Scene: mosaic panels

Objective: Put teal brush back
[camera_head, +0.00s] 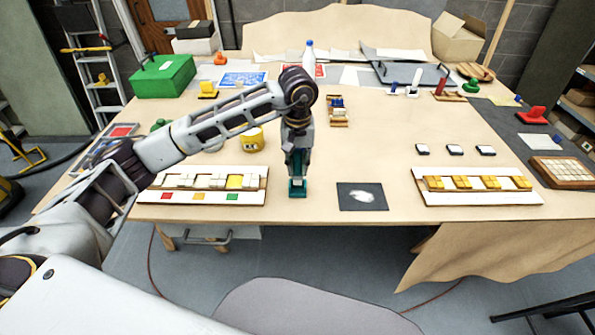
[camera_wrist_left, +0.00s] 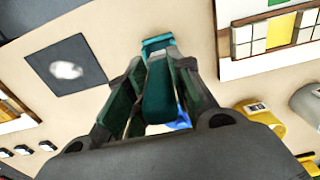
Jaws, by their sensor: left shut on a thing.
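My left gripper (camera_head: 297,172) is shut on the teal brush (camera_head: 298,188) near the front edge of the table, between the left mosaic panel and the dark square. In the left wrist view the brush (camera_wrist_left: 160,92) sits between the fingers of the gripper (camera_wrist_left: 153,85), with its wider teal end beyond the tips. I cannot tell if the brush touches the table. The dark square (camera_head: 349,200) with a white patch lies to the right; it also shows in the left wrist view (camera_wrist_left: 88,72). My right gripper is not in view.
The left mosaic panel (camera_head: 160,197) has pale tiles and one yellow tile. The right panel (camera_head: 470,199) has several yellow tiles. A yellow cup (camera_head: 252,140) stands behind the left panel. Several small dark-and-white pieces (camera_head: 454,150) lie behind the right panel.

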